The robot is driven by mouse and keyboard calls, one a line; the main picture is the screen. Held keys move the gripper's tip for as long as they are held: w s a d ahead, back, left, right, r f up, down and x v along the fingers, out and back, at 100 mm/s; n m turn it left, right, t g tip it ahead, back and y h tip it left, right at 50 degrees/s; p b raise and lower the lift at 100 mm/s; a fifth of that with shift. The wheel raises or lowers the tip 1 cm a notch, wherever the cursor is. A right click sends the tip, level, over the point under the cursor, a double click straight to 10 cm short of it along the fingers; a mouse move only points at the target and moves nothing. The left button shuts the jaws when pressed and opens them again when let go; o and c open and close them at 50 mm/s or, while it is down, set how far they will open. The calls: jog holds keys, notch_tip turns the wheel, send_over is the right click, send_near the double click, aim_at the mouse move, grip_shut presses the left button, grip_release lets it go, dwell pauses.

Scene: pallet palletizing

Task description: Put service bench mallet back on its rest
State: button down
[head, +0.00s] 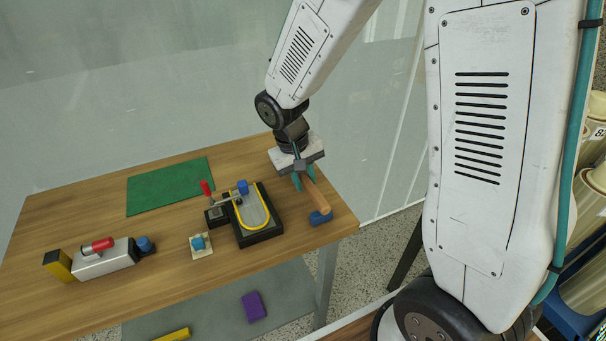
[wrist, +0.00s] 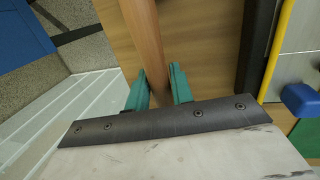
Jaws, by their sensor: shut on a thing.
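The mallet's wooden handle (head: 318,196) is at the right end of the wooden bench. In the head view a blue piece (head: 320,217) is at the handle's near end; I cannot tell whether it is the mallet's head or part of a rest. My gripper (head: 303,182) points down with its teal fingers shut on the handle. In the wrist view the handle (wrist: 143,35) runs up and away from between my fingertips (wrist: 161,80). The handle's other end is hidden by my gripper. I cannot tell whether the mallet touches the bench.
A black-edged fixture (head: 262,235) with a yellow loop stands just left of the mallet, beside a red-handled clamp (head: 206,190). A small block with a blue top (head: 199,243), a grey unit (head: 103,260) and a green mat (head: 168,187) lie farther left. The bench's right edge is close.

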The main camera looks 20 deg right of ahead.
jog(key=shift+f, duration=0.5)
dwell(0.4)
jog(key=c, duration=1.1)
grip_release()
jog(key=shift+c, duration=0.2)
jog(key=v, duration=0.7)
jog(key=shift+a+r, duration=0.1)
jog(key=shift+r, duration=0.25)
jog(key=s, duration=0.1)
jog(key=s+g, duration=0.1)
jog(key=s, duration=0.1)
jog(key=shift+s+d+r+n, duration=0.2)
jog(key=shift+s+n, duration=0.15)
jog(key=shift+n, duration=0.05)
jog(key=s+d+r+t+y, duration=0.1)
jog(key=s+d+r, duration=0.1)
jog(key=s+r, duration=0.4)
jog(key=s+d+r+t+y, duration=0.1)
jog(key=s+r, duration=0.5)
jog(key=s, duration=0.6)
jog(key=shift+s+d+r+m+t, duration=0.3)
jog(key=shift+s+d+m+t, duration=0.1)
jog(key=shift+d+t, duration=0.2)
